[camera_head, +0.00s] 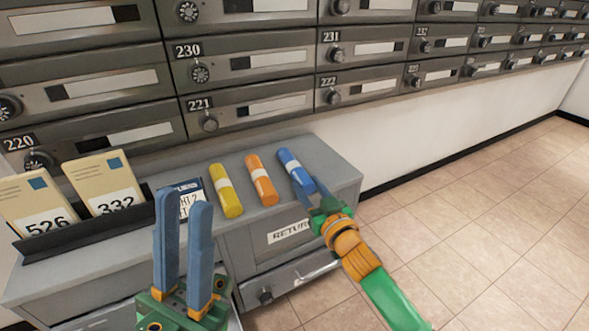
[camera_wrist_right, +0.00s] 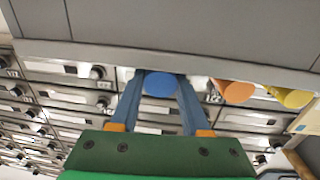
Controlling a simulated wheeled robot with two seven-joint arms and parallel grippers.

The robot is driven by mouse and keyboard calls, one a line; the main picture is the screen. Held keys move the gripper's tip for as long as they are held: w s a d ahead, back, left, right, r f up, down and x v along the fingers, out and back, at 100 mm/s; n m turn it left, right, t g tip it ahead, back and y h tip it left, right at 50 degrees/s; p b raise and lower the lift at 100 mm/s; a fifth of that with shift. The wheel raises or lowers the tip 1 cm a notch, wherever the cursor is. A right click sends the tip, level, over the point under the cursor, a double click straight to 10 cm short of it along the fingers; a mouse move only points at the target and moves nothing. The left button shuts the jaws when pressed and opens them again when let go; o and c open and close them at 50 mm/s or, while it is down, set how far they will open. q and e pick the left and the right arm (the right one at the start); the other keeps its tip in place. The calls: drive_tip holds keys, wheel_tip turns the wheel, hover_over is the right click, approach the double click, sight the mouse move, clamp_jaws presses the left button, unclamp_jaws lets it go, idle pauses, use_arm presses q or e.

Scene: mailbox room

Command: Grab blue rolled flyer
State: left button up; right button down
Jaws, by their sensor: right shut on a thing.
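The blue rolled flyer (camera_head: 293,168) lies on the right part of the grey cabinet top, with a white band around its middle. My right gripper (camera_head: 319,203) is at its near end. In the right wrist view the round end of the blue flyer (camera_wrist_right: 160,84) sits between the two blue fingers of my right gripper (camera_wrist_right: 160,95), which is shut on it. My left gripper (camera_head: 184,225) is upright in front of the cabinet, its two blue fingers apart with nothing between them.
An orange rolled flyer (camera_head: 262,180) and a yellow one (camera_head: 226,191) lie left of the blue one. A dark rack (camera_head: 90,230) holds numbered cards. Mailboxes (camera_head: 250,62) line the wall behind. The cabinet drawer (camera_head: 290,277) is below. Tiled floor is clear at right.

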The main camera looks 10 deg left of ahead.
drive_tip(key=shift+r, duration=0.1)
drive_tip(key=shift+r+p, duration=2)
drive_tip(key=shift+p, duration=0.3)
drive_tip(key=p+v, duration=0.6)
drive_tip(key=v, duration=0.2)
